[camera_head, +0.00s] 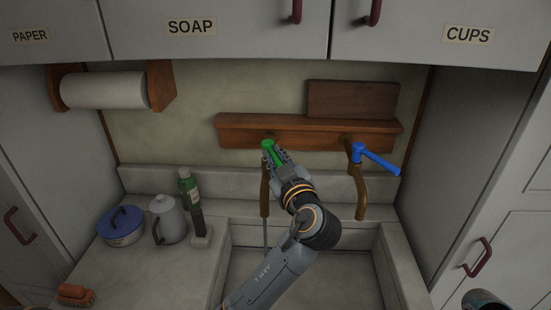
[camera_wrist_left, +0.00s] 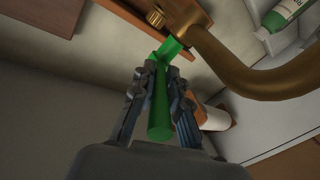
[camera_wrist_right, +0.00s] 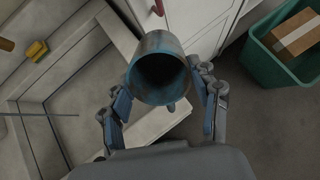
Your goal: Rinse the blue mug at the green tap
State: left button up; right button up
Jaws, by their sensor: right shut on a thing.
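The blue mug (camera_wrist_right: 158,48) looks worn and stained, with its dark open mouth facing the right wrist camera. My right gripper (camera_wrist_right: 162,84) is shut on it, one finger on each side. The mug (camera_head: 485,300) is partly cut off at the bottom right of the head view, outside the sink. The green tap's handle (camera_head: 267,146) is on the left brass spout; it also shows in the left wrist view (camera_wrist_left: 160,105). My left gripper (camera_head: 279,156) has its fingers on either side of this handle, apart with narrow gaps. A thin stream (camera_head: 265,232) runs below the green tap's spout.
A blue-handled tap (camera_head: 357,153) stands to the right over the same sink (camera_head: 300,285). A green bin (camera_wrist_right: 275,60) holding a box is on the floor.

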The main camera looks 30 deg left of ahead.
pick_arm(q)
jog(key=o, duration=0.4)
jog(key=v, duration=1.2)
